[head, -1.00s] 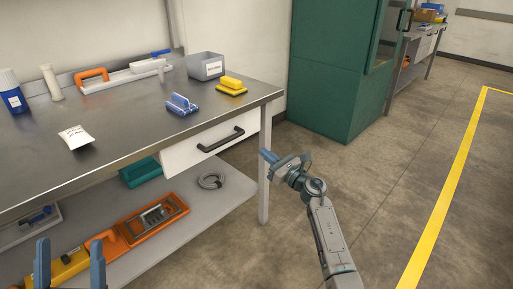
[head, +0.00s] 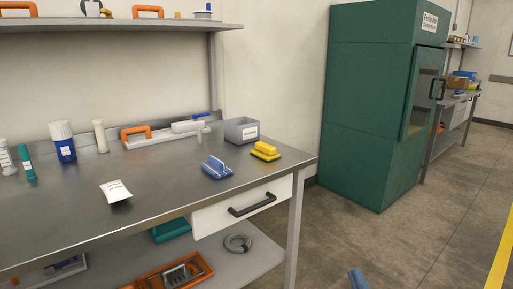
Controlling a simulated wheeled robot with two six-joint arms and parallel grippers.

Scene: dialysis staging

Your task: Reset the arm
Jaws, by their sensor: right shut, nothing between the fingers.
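Only the blue fingertips of my right gripper (head: 357,279) show, at the bottom edge right of the middle. They are together with nothing between them, over the floor to the right of the workbench (head: 70,220). The rest of the right arm is below the picture. My left gripper is not in view.
The steel bench holds a blue clamp-like item (head: 216,168), a yellow-and-black item (head: 265,151), a grey bin (head: 242,131), a white packet (head: 116,191) and several bottles. A white drawer (head: 222,213) is under its top. A green cabinet (head: 360,110) stands behind. Floor between is clear.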

